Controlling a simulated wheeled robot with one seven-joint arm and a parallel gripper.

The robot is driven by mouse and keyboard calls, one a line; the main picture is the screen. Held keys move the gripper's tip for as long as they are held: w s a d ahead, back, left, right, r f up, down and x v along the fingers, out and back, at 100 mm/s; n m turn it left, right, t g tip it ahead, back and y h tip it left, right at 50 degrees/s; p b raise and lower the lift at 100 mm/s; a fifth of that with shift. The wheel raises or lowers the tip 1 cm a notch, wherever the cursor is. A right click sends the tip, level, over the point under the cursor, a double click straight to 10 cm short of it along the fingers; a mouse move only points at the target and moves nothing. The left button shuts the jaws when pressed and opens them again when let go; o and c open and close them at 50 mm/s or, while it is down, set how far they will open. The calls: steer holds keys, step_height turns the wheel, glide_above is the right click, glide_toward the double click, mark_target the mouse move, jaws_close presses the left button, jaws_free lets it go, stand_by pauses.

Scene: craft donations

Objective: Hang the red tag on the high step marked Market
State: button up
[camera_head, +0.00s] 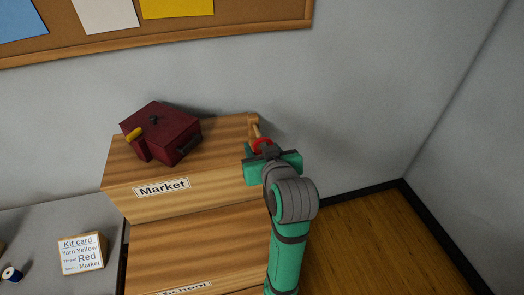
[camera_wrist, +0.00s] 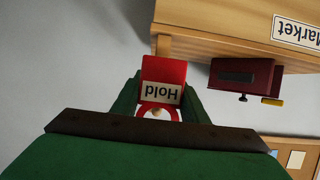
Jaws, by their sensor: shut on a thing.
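The red tag (camera_wrist: 165,70) is between the green fingers of my gripper (camera_wrist: 158,100), and its white label reads "Hold". A pale round shape shows inside the red ring at its end; I cannot tell whether this is a peg tip. In the head view a bit of the red tag (camera_head: 262,144) shows beside my gripper (camera_head: 265,158). The high wooden step (camera_head: 222,138) bears the label "Market" (camera_head: 162,187). A wooden peg (camera_head: 256,128) stands at its right back corner, right by the tag. Whether the ring is around the peg is unclear.
A dark red box (camera_head: 160,130) with a yellow handle sits on the Market step, left of my gripper. The lower step (camera_head: 195,245) is marked School. A wall stands close behind.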

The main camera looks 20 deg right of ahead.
mark_target(253, 134)
steer(key=shift+w+f, duration=0.2)
steer(key=shift+w, duration=2.65)
steer(key=shift+x, duration=0.8)
steer(key=shift+f, duration=0.1)
steer(key=o, duration=1.1)
steer(key=v, duration=1)
steer(key=shift+s, duration=0.4)
steer(key=shift+a, duration=0.1)
